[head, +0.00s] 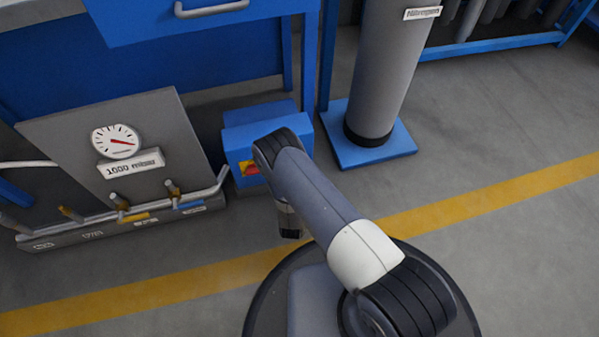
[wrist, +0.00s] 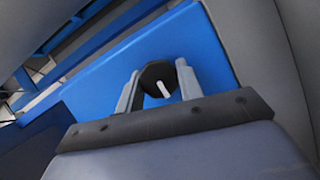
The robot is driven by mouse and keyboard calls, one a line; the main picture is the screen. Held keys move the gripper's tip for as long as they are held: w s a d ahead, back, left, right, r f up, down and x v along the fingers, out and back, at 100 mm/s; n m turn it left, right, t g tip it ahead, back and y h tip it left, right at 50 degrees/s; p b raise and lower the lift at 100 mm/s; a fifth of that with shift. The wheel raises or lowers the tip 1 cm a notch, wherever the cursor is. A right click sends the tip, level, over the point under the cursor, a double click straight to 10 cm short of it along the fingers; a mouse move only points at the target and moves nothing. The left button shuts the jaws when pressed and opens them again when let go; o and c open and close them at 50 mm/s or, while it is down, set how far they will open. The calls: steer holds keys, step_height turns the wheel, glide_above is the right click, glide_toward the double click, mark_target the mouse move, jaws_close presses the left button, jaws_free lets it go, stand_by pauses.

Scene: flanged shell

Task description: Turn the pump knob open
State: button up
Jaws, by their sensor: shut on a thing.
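The pump is a blue box (head: 236,140) low beside the bench leg, with a yellow and red label on its front. In the wrist view its blue face (wrist: 130,65) fills the middle. The pump knob (wrist: 154,72) is black and round with a white pointer mark, which stands tilted from upper left to lower right in that view. My gripper (wrist: 158,76) has one finger on each side of the knob and is shut on it. In the head view my arm hides the knob and the fingertips.
A grey panel with a pressure gauge (head: 115,141) and a valve manifold (head: 120,224) stand left of the pump. A grey nitrogen cylinder (head: 385,75) on a blue base stands to the right. A yellow floor line (head: 480,195) crosses open grey floor.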

steer(key=shift+a, duration=0.1)
steer(key=o, duration=1)
